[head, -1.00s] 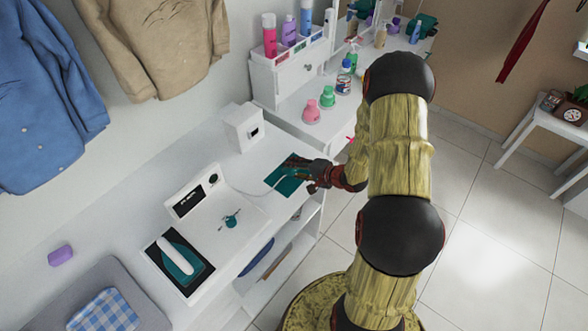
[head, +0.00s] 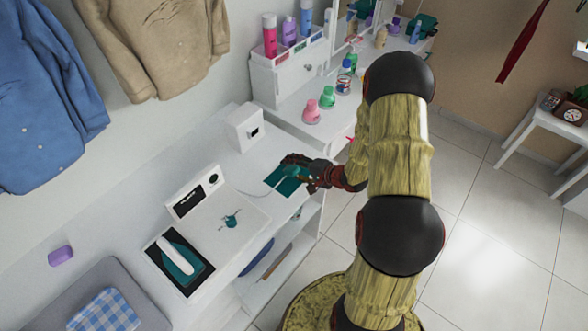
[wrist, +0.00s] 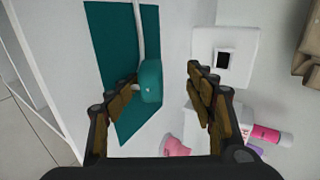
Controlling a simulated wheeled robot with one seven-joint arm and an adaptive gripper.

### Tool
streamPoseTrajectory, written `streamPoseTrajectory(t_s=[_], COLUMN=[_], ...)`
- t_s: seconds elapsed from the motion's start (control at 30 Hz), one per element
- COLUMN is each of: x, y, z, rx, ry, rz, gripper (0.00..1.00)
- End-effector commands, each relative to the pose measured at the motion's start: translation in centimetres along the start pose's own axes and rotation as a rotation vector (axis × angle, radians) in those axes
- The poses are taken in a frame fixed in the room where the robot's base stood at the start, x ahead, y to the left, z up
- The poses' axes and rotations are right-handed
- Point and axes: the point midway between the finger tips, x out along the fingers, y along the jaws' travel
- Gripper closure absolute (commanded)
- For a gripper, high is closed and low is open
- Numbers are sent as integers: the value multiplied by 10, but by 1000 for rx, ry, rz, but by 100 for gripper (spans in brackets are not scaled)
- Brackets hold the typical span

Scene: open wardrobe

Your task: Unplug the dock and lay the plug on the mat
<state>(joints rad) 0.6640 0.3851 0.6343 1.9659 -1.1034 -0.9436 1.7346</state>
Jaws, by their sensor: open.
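The teal plug (wrist: 150,82) is between the fingers of my gripper (wrist: 165,85) in the wrist view, close against the left finger, with a clear gap to the right finger. Its pale cable (wrist: 138,35) runs up over the dark teal mat (wrist: 112,60). In the head view my gripper (head: 300,176) is over the mat (head: 277,177), with the plug (head: 290,171) at its fingers. I cannot tell whether the plug touches the mat or finger. The gripper is open. The white outlet box (head: 245,127) has nothing plugged into its dark face (wrist: 224,60).
The white dock (head: 205,220) with its display and an iron (head: 178,258) on a dark pad stand left of the mat. The shelf edge is just right of the mat.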

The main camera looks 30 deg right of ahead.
Motion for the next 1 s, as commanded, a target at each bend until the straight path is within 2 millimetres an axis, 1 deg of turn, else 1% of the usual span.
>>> streamPoseTrajectory(t_s=[0.17, 0.33, 1.0], x=[0, -5, -42], y=[0, -4, -28], z=[0, 0, 0], rx=[0, 1, 1], ry=[0, 0, 0], rz=[1, 1, 1], gripper=[45, 45, 45])
